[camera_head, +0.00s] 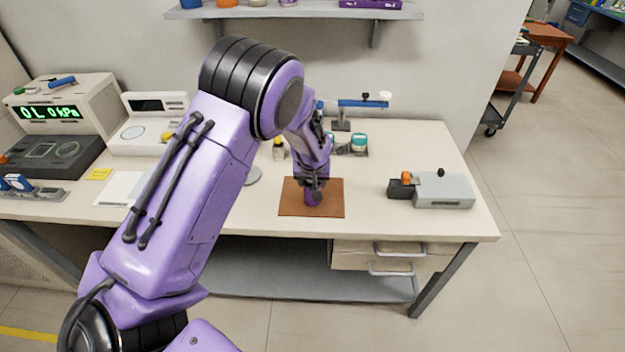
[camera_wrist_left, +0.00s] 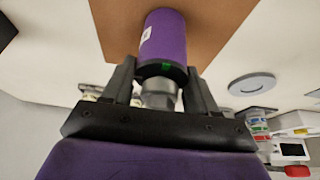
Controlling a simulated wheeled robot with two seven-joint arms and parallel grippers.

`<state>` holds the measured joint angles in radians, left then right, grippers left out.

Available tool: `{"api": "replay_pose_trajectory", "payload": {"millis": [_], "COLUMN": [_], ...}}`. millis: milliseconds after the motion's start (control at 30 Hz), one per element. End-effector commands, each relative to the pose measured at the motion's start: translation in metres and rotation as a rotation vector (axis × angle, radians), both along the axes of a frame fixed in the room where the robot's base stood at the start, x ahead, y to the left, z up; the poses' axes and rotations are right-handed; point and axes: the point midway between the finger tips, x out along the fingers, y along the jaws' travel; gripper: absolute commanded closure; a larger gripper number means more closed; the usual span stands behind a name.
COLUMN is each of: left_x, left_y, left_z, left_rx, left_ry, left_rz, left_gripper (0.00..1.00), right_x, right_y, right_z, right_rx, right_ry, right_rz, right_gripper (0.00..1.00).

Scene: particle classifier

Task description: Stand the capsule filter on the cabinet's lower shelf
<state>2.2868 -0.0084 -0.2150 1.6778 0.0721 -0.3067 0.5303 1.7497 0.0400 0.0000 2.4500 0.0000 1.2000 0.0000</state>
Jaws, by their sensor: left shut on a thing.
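The capsule filter (camera_head: 312,198), a purple cylinder with a dark collar and a grey neck, is at the brown mat (camera_head: 292,205) on the bench. My left gripper (camera_head: 315,183) comes down from above and is shut on it. In the left wrist view the gripper's fingers (camera_wrist_left: 160,88) close around the grey neck of the filter (camera_wrist_left: 163,36), whose purple body extends toward the mat (camera_wrist_left: 215,22). I cannot tell whether its end touches the mat. My right gripper is not in view. I cannot identify a cabinet in these views.
A grey device (camera_head: 444,190) with an orange part stands at the right of the bench. A pressure readout box (camera_head: 67,100) and a scale (camera_head: 140,136) stand at the left. A wall shelf (camera_head: 300,13) hangs above. Bare bench top (camera_head: 400,150) lies right of the mat.

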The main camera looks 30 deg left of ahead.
Motion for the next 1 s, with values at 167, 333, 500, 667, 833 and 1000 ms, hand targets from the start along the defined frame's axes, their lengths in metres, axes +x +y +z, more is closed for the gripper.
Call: {"api": "replay_pose_trajectory", "payload": {"millis": [167, 333, 500, 667, 833, 1000], "left_x": [0.001, 0.001, 0.001, 0.0, 0.001, -0.006], "left_y": [0.0, 0.0, 0.0, 0.0, 0.0, -0.005], "left_z": [-0.01, -0.011, -0.014, -0.014, -0.012, 0.011], "left_rx": [0.001, 0.001, 0.0, 0.0, 0.0, 0.001], "left_ry": [-0.005, -0.005, -0.004, -0.003, -0.004, -0.008], "left_rz": [0.0, 0.0, -0.001, 0.001, 0.0, 0.0], "left_gripper": [0.89, 0.89, 0.26, 0.16, 0.16, 0.16], "right_x": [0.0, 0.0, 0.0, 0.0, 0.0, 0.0], "right_y": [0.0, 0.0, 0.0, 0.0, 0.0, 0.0], "right_z": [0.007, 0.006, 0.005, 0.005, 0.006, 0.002], "right_rx": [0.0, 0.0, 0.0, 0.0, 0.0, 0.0], "right_ry": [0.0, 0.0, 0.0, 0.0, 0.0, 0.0], "right_rz": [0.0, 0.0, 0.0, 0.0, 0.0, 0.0], "right_gripper": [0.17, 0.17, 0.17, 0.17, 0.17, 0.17]}}
